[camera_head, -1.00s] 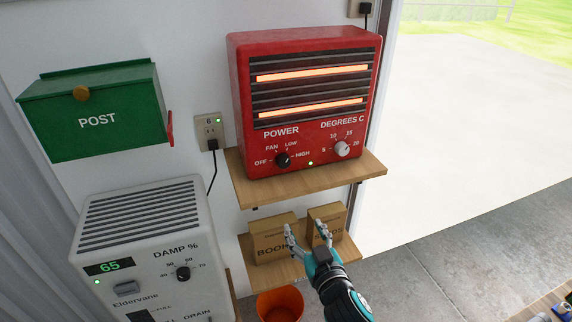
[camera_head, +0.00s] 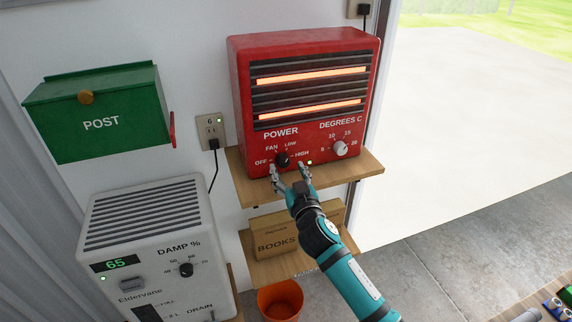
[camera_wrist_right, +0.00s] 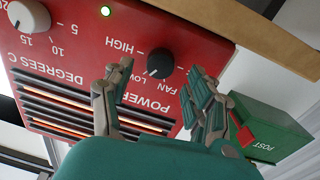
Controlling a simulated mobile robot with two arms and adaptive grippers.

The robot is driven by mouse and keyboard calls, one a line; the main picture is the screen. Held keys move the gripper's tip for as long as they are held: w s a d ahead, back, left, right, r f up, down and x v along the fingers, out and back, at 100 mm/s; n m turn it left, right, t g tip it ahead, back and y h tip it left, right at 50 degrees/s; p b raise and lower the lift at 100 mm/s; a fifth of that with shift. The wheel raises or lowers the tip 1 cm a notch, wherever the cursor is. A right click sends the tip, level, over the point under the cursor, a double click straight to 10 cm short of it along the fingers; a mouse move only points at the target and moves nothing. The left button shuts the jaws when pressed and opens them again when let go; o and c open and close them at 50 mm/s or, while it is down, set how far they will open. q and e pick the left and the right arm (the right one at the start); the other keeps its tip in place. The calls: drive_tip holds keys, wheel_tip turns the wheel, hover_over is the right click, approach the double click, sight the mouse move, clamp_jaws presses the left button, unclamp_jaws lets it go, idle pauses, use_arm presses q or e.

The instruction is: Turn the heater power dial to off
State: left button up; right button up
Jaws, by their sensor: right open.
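The red heater (camera_head: 243,110) stands on a wooden shelf, with two orange glowing bars. My right gripper (camera_head: 289,172) is open and empty just in front of and slightly below the dial, one finger towards each side. In the right wrist view, upside down, the dial (camera_wrist_right: 160,63) shows between and beyond the spread fingers (camera_wrist_right: 151,88); no contact is visible. The OFF label is hidden there. My left gripper is out of view.
The shelf edge (camera_head: 345,185) runs just under the heater. The white degrees dial (camera_head: 340,148) is right of the power dial. Below are a BOOKS box (camera_head: 280,240) and an orange bucket (camera_head: 280,300). A white dehumidifier (camera_head: 150,215) and green post box (camera_head: 105,110) are left.

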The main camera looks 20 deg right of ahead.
sight(283, 161)
drive_tip(key=shift+w, duration=1.25)
drive_tip(key=c, duration=1.1)
drive_tip(key=shift+c, duration=0.2)
